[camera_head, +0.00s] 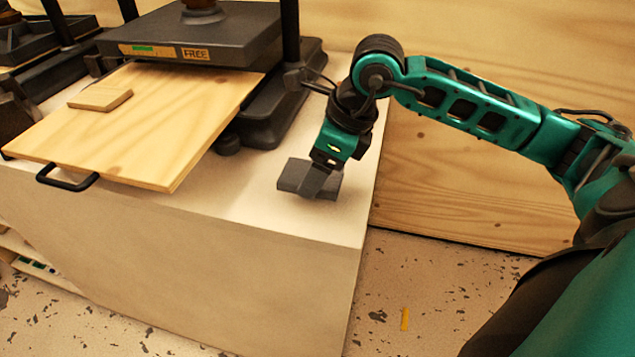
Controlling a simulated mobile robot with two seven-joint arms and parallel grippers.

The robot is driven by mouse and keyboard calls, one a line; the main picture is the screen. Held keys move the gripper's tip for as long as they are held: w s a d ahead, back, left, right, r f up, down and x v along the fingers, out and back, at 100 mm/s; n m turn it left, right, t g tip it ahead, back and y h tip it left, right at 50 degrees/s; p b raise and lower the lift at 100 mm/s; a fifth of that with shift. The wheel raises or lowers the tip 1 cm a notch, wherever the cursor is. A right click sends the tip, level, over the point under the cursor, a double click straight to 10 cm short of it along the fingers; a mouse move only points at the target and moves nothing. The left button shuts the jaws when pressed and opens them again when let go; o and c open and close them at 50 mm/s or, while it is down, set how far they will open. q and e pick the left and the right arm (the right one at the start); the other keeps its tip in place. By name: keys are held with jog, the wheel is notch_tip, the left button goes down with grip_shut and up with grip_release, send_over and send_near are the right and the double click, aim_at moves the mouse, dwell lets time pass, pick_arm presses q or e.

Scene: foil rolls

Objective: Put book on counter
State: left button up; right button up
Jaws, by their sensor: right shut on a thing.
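My right gripper (318,186) points down over the front right part of the pale counter (270,222). It is shut on a dark grey, flat, block-like thing, taken as the book (293,173). The gripper fingers cover part of the book. The book is at or just above the counter top, near the right edge; I cannot tell whether it touches. My left gripper is not in view.
A wooden board (150,130) with a black handle (66,180) lies on the counter's left, with a small wooden block (100,97) on it. A dark press-like machine (200,38) stands behind. Counter top is bare between board and book.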

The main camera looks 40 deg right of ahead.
jog(key=shift+f, duration=1.7)
jog(key=shift+f, duration=0.1)
jog(key=shift+f+b, duration=0.15)
jog(key=shift+b, duration=0.25)
jog(key=o, duration=1.1)
jog(key=shift+c, duration=0.2)
